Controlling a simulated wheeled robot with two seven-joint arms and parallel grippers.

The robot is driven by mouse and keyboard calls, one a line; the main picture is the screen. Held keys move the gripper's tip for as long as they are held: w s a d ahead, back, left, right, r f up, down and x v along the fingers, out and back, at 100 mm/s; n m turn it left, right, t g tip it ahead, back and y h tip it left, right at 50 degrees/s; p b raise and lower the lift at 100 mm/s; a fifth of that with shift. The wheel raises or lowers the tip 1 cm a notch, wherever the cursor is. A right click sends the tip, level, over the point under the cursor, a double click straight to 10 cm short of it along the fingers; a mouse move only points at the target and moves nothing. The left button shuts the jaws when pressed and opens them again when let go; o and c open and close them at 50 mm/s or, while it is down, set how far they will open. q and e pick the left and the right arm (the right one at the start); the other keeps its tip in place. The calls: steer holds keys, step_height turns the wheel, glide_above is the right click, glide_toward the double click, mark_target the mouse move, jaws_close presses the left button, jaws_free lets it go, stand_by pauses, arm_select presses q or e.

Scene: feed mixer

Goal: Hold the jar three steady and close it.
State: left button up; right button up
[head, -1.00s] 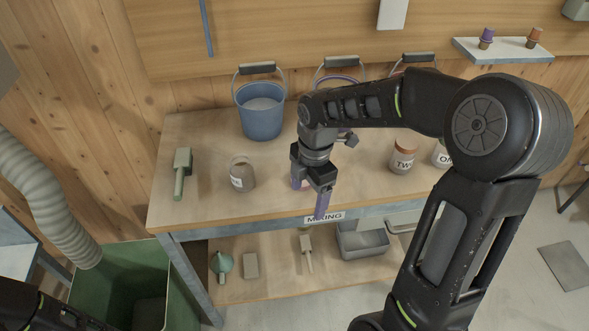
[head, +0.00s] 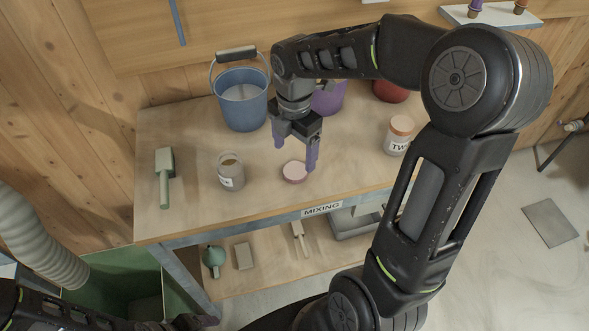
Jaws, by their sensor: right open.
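A grey-brown jar (head: 231,174) stands upright on the mixing table. Its top looks open, with brown contents, and its label is turned partly away, so I cannot read it. A round pinkish lid with a reddish rim (head: 294,171) lies flat on the table to the jar's right. My right gripper (head: 296,148) points down just above and behind the lid, its purple fingers apart and nothing between them. My left arm shows dark at the lower left; its fingers are not visible.
The jar marked TWO (head: 398,138), with an orange-tan lid, stands to the right. A blue bucket (head: 242,100), a purple bucket (head: 328,98) and a red one (head: 390,91) stand at the back. A green-handled tool (head: 164,180) lies left. The table (head: 195,212) is clear in front.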

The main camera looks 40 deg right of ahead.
mark_target(295, 170)
steer(key=shift+f, duration=0.55)
steer(key=shift+w+d+f+p, duration=0.1)
steer(key=shift+f+p, duration=0.2)
steer(key=shift+f, duration=1.05)
steer(key=shift+d+f+p, duration=0.1)
steer(key=shift+f+p, duration=0.15)
steer(key=shift+f, duration=1.05)
steer(key=shift+a, duration=0.1)
steer(key=c, duration=1.4)
steer(key=shift+r, duration=0.15)
step_height(295, 170, up, 10)
steer(key=shift+b, duration=0.45)
